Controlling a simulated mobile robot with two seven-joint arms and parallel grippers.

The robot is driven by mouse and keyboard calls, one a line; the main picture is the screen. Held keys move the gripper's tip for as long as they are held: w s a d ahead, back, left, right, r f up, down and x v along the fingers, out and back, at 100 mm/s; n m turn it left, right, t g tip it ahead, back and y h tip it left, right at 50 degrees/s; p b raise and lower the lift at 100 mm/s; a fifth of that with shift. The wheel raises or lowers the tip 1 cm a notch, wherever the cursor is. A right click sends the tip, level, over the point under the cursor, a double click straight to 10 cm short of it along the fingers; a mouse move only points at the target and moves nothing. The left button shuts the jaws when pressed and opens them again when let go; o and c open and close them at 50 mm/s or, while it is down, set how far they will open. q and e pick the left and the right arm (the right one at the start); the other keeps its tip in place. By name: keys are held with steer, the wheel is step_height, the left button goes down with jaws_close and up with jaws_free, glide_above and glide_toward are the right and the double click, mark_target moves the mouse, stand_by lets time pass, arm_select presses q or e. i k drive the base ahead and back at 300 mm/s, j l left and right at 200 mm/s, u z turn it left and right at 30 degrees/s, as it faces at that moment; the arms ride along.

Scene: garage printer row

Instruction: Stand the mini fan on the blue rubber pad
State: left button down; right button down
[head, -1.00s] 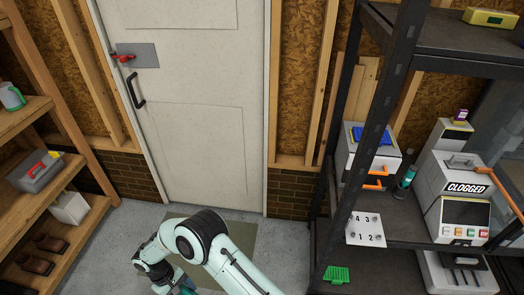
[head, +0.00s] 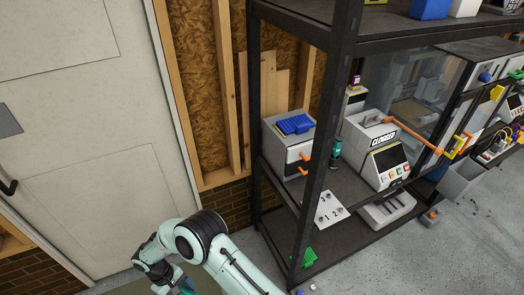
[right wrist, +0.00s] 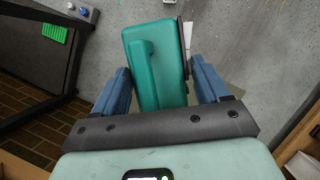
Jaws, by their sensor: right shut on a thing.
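My right gripper (right wrist: 160,78) is shut on a teal, rounded thing with a raised bar and a dark flat edge, which I take to be the mini fan (right wrist: 170,50). Its far side is hidden. In the head view a bit of its teal body (head: 187,287) shows at the bottom edge, below my right arm. A blue ridged pad (head: 295,124), likely the blue rubber pad, lies on top of a grey-white box (head: 280,152) on the dark shelf, apart from my gripper. My left gripper is not in view.
A dark shelf post (head: 325,140) stands in front of the shelf. Beside the box are a teal-and-black bottle-like thing (head: 336,149), a machine marked CLOGGED (head: 375,150) and a numbered white plate (head: 320,211). A green piece (head: 309,257) lies lower down. A door (head: 85,130) is at left.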

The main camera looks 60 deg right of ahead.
mark_target(296, 123)
steer(key=i+z, duration=0.2)
steer(key=z, duration=0.25)
steer(key=i+z, duration=0.2)
steer(key=z, duration=0.2)
steer(key=i+z, duration=0.25)
steer(key=z, duration=0.2)
